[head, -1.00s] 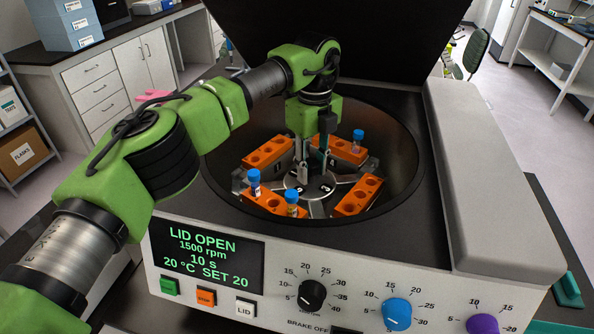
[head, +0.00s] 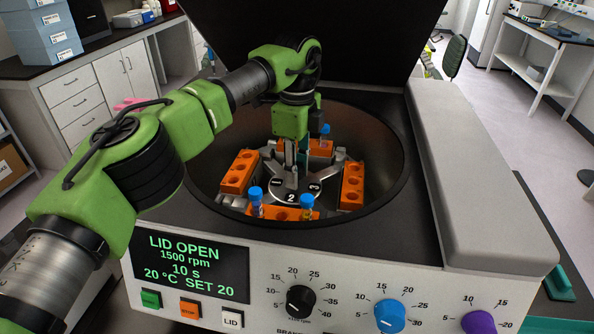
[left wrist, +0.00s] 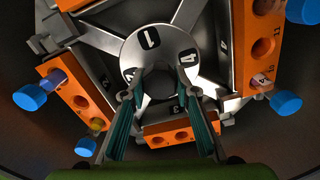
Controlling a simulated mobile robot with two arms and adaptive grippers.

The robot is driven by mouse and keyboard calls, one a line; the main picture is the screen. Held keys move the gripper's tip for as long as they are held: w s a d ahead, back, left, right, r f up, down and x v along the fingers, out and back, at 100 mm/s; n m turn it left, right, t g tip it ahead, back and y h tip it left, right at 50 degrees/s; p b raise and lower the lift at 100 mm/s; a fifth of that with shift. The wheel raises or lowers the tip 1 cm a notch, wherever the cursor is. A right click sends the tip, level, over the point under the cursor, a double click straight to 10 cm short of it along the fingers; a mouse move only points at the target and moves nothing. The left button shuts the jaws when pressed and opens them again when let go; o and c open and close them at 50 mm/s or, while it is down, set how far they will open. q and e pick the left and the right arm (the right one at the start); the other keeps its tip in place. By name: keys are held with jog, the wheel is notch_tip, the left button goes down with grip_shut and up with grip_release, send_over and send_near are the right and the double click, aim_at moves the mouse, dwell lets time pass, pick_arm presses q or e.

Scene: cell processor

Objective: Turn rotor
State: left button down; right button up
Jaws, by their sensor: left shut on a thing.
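Two blue-capped tubes stand in the front holder, and one blue cap (head: 325,130) shows at the back. My left gripper (head: 297,172) reaches down onto the rotor's centre and is shut on it. In the left wrist view, its fingers (left wrist: 160,88) straddle the rotor centre, and the disc (left wrist: 150,48) shows beyond them. My right gripper is not in view.
The bowl wall (head: 385,150) closely surrounds the rotor. The black lid (head: 300,45) stands open behind. The front panel has a display (head: 190,268) reading LID OPEN, with buttons and knobs below and beside it. A grey housing (head: 480,180) lies to the right.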

pick_arm(q)
jog(key=shift+r, duration=0.1)
jog(key=c, duration=1.6)
grip_release()
jog(key=shift+r, duration=3.7)
